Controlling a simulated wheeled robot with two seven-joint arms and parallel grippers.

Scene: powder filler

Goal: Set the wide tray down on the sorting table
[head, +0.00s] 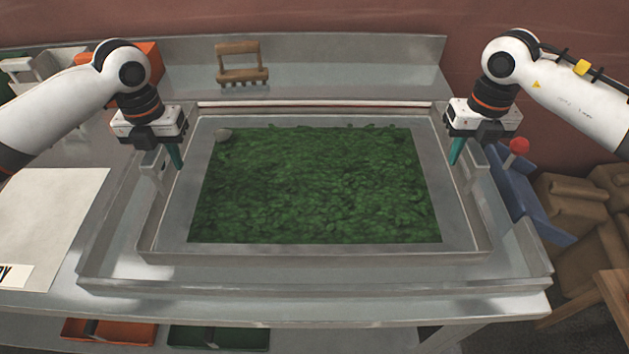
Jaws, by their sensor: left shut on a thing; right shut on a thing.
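The wide tray (320,252) is a shallow grey metal tray with a layer of green leaves (315,185) in it. It is over the middle of the metal sorting table (200,310), inside a larger raised rim. I cannot tell whether its underside touches the table. My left gripper (176,165) is shut on the tray's left side. My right gripper (456,162) is shut on its right side. The fingertips partly hide the tray's side handles.
A wooden brush-like rack (241,64) stands at the back. A white sheet (45,225) lies at the left. A blue thing with a red knob (519,147) is close at the right, with brown sacks (575,195) beyond. Orange (110,331) and green (218,337) bins sit below.

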